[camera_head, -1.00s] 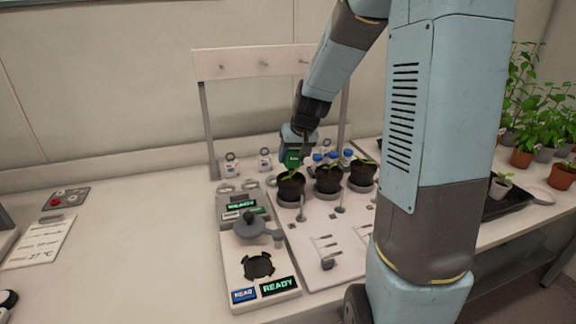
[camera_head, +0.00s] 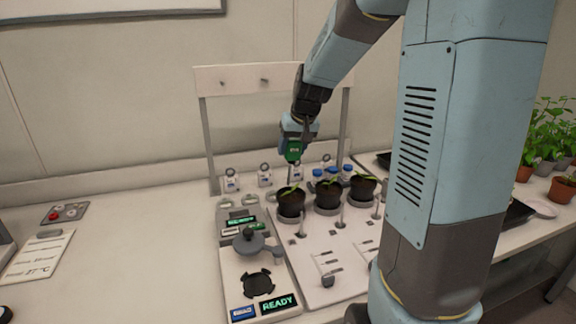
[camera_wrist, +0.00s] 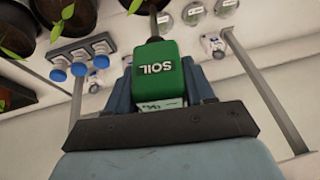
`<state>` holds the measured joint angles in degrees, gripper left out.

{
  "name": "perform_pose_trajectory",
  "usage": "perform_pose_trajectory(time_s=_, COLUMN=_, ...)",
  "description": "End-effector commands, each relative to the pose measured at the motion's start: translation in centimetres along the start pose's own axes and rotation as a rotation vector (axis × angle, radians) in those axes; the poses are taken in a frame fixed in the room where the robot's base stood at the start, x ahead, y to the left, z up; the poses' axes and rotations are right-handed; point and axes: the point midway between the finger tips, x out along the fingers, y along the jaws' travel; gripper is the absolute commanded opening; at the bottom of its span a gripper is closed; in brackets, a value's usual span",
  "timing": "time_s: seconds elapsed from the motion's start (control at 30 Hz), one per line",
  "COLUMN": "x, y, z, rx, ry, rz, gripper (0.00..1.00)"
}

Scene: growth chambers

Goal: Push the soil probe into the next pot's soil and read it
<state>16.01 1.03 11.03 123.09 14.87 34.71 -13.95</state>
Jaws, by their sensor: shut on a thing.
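My gripper (camera_head: 294,136) is shut on the green soil probe (camera_head: 293,151), which also fills the middle of the wrist view (camera_wrist: 159,75) with the word SOIL on it. The probe points down over the leftmost black pot (camera_head: 291,203); its thin rod ends at or just above that pot's soil, and I cannot tell whether it touches. The middle pot (camera_head: 328,196) and the right pot (camera_head: 363,188) stand beside it in a row. Each holds a small green seedling. The probe's small display is too small to read.
A device with a READY screen (camera_head: 279,304) stands left of the white board (camera_head: 318,255) that carries the pots. Blue-capped bottles (camera_head: 332,173) stand behind the pots. A frame with hooks (camera_head: 266,80) rises at the back. The bench at left is mostly clear.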

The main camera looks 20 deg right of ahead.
Motion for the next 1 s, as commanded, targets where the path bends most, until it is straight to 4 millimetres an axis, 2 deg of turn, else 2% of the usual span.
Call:
perform_pose_trajectory(time_s=0.03, x=-1.3, y=-0.2, z=-0.6, rx=-0.003, ry=0.006, rz=0.001, gripper=0.15)
perform_pose_trajectory(time_s=0.2, x=-4.9, y=-0.7, z=-2.1, rx=-0.001, ry=0.005, rz=0.000, gripper=0.15)
perform_pose_trajectory(time_s=0.4, x=-7.9, y=-1.1, z=-3.3, rx=-0.001, ry=0.002, rz=0.001, gripper=0.15)
perform_pose_trajectory(time_s=0.5, x=-8.8, y=-1.2, z=-3.6, rx=-0.001, ry=0.000, rz=0.001, gripper=0.15)
perform_pose_trajectory(time_s=0.57, x=-9.0, y=-0.9, z=-3.8, rx=-0.001, ry=0.000, rz=0.003, gripper=0.15)
perform_pose_trajectory(time_s=0.67, x=-8.7, y=0.5, z=-3.8, rx=-0.003, ry=0.001, rz=0.016, gripper=0.15)
perform_pose_trajectory(time_s=1.0, x=-5.3, y=8.7, z=-2.4, rx=-0.039, ry=0.006, rz=0.096, gripper=0.15)
